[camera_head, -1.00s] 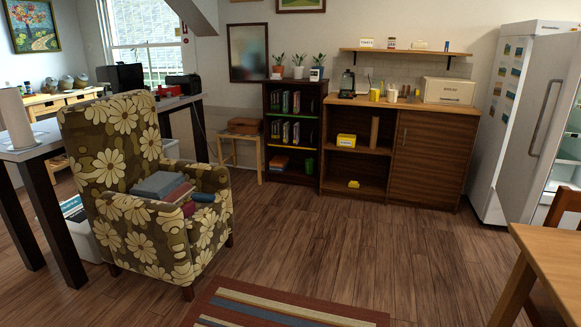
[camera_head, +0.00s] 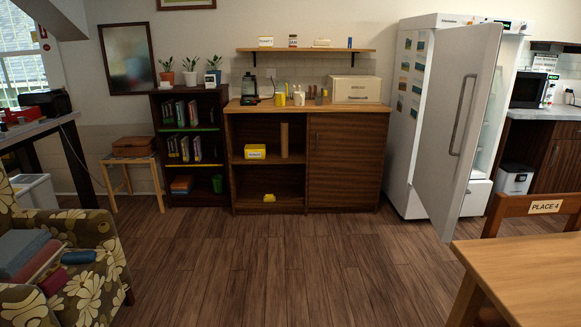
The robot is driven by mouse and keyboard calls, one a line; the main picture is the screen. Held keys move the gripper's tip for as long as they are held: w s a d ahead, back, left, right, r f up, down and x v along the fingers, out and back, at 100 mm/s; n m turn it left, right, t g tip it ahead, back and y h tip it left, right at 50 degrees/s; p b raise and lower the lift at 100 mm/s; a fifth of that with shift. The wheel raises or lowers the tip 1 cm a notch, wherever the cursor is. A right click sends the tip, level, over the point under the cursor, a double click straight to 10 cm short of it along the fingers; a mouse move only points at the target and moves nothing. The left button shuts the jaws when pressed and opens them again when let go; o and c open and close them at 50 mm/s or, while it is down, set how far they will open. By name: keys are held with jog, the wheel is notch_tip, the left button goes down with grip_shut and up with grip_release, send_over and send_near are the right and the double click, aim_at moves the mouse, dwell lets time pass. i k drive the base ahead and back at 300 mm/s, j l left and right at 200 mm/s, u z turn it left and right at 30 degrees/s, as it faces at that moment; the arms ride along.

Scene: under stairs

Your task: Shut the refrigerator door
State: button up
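The white refrigerator (camera_head: 408,140) stands against the back wall at the right, with several pictures or notes on its left side. Its door (camera_head: 468,140) is open and swung out toward me, with a long vertical handle (camera_head: 461,115) on the face that I see. A strip of the lit inside shows to the right of the door. The rest of the inside is hidden behind the door. My gripper is not in view.
A wooden table (camera_head: 530,270) and a chair (camera_head: 530,205) labelled "PLACE 4" stand at the front right, near the door. A flowered armchair (camera_head: 100,290) is at the front left. A cabinet (camera_head: 345,165) is left of the refrigerator. The middle floor (camera_head: 290,260) is clear.

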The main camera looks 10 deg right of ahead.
aim_at(456, 103)
jog(key=i+z, duration=0.25)
jog(key=i, duration=0.3)
jog(key=i+z, duration=0.3)
jog(key=i, duration=0.3)
jog(key=i+l+z, duration=0.35)
jog(key=i+z, duration=0.35)
jog(key=i, duration=0.15)
jog(key=i+j, duration=0.1)
jog(key=i, duration=0.35)
jog(key=i+j+z, duration=0.15)
jog(key=i+j, duration=0.4)
jog(key=i, duration=0.1)
